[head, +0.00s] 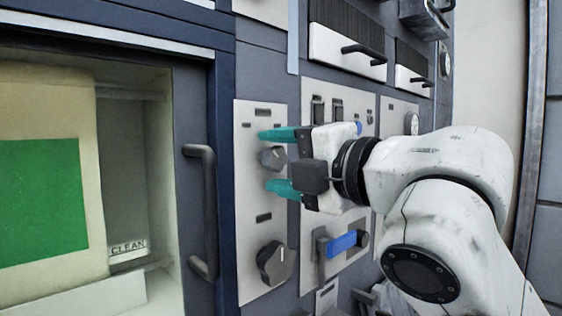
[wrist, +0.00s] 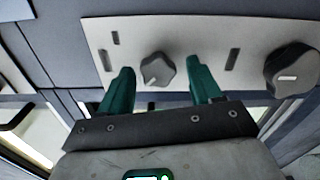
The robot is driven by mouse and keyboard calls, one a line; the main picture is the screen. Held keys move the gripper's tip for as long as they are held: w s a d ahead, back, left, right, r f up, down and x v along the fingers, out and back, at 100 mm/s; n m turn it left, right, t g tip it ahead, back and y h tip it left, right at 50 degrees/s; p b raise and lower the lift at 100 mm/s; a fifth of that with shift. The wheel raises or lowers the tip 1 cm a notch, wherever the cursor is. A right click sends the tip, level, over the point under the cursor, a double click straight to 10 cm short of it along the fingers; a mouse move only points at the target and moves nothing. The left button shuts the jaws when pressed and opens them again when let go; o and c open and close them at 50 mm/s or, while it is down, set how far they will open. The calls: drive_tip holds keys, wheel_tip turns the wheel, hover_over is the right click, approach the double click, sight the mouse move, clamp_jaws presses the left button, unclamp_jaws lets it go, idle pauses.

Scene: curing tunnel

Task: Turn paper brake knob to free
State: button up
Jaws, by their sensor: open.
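Two dark grey knobs sit on a pale panel (head: 249,203). The upper, smaller knob (head: 272,158) is between the levels of my teal fingertips in the head view. The lower, larger knob (head: 275,263) has a white pointer mark. My gripper (head: 276,161) is open, its fingers pointing at the smaller knob. In the wrist view the smaller knob (wrist: 157,69) shows just past and between the two fingertips (wrist: 159,75), with nothing held. The larger knob (wrist: 292,70) is at the right there. I cannot read the labels, so which is the paper brake knob is unclear.
A blue lever (head: 341,243) sits below my gripper. Drawers with dark handles (head: 363,53) are above.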

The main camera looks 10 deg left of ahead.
drive_tip(key=b+v, duration=0.1)
drive_tip(key=v, duration=1)
drive_tip(key=shift+a, duration=0.1)
